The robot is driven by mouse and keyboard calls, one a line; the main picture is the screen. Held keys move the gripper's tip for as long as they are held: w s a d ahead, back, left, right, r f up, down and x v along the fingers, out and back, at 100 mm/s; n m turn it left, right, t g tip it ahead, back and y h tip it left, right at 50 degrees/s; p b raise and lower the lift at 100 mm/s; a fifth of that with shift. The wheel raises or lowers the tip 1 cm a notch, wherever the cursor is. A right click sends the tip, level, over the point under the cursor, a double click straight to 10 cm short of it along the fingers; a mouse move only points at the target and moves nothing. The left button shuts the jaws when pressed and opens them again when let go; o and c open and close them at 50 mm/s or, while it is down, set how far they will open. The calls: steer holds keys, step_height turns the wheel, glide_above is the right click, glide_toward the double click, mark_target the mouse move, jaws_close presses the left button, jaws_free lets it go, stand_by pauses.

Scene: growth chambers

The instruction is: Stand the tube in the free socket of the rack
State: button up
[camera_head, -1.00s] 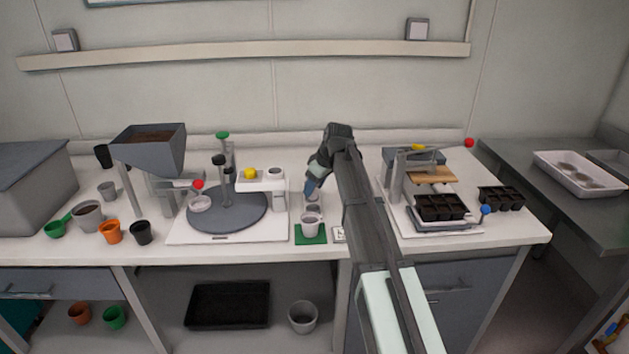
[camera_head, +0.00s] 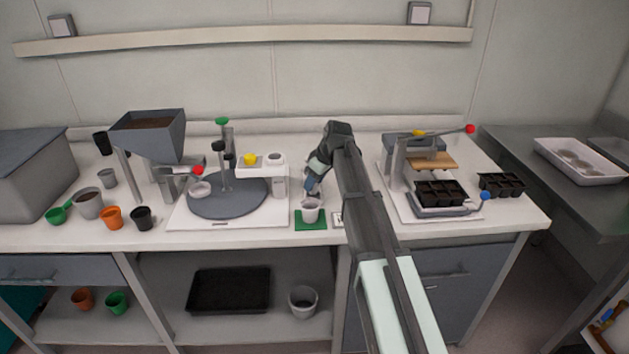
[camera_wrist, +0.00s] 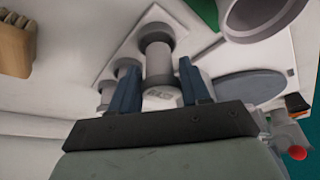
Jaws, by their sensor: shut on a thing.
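My gripper (camera_head: 308,188) is behind the grey pot in the head view, its blue fingers pointing down. In the wrist view, its two fingers (camera_wrist: 160,75) close around a pale tube (camera_wrist: 157,58) with darker grey bands. A white plate with grey round sockets, apparently the rack (camera_wrist: 120,52), lies beyond the fingers. Two grey rings, one a socket (camera_wrist: 126,66), show left of the tube. I cannot tell whether the tube's far end is in a socket or above it. In the head view, my gripper and the pot hide most of the tube and rack.
A grey pot (camera_head: 310,210) on a green mat (camera_head: 311,225) stands close in front of my gripper. A turntable (camera_head: 228,198) on a white base is to the left. A press with a black cell tray (camera_head: 440,192) is to the right. The bench's front strip is mostly clear.

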steer(key=shift+f, duration=0.95)
stand_by(0.9)
steer(key=o, duration=1.1)
steer(key=shift+r, duration=0.1)
steer(key=shift+r, duration=4.2)
steer(key=shift+s, duration=0.1)
